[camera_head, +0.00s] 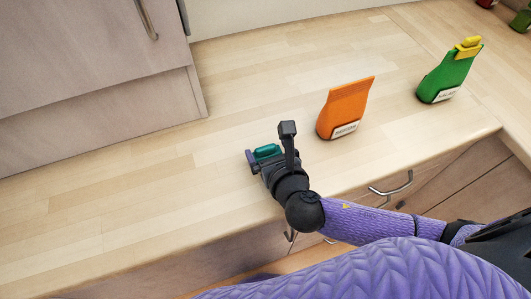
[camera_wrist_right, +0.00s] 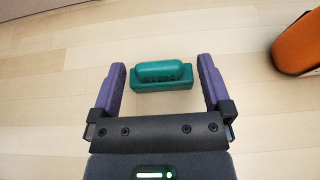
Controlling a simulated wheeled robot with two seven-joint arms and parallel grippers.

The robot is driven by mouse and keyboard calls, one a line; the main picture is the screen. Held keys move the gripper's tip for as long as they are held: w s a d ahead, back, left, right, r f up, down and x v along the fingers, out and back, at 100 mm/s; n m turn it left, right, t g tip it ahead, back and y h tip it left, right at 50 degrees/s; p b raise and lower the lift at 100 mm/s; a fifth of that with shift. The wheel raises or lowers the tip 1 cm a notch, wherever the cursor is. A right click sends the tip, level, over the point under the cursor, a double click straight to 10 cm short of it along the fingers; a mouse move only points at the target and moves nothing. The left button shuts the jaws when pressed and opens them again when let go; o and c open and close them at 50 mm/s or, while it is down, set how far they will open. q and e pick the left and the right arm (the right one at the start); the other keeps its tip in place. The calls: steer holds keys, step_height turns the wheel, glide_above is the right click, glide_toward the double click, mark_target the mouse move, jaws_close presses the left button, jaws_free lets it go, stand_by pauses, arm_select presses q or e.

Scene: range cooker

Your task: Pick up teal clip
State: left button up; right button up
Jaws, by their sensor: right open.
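The teal clip (camera_wrist_right: 162,76) lies on the light wooden counter. In the right wrist view it sits between the two purple fingers of my right gripper (camera_wrist_right: 161,84), near their tips, with a gap on each side. My right gripper is open and empty around it. In the head view the clip (camera_head: 267,152) shows as a small teal shape at the right gripper (camera_head: 262,158), partly hidden by the gripper. My left gripper is not in view.
An orange bag (camera_head: 344,108) stands on the counter to the right of my gripper. A green bag with a yellow clip (camera_head: 469,46) stands farther right. A cabinet (camera_head: 90,55) fills the upper left. The counter's left part is clear.

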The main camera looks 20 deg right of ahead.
mark_target(266, 148)
steer(key=b+x, duration=0.1)
steer(key=x, duration=0.2)
steer(key=shift+w+a+f, duration=0.1)
steer(key=shift+w+f, duration=0.1)
steer(key=shift+w, duration=0.1)
steer(key=shift+s+r, duration=0.1)
steer(key=c, duration=1.1)
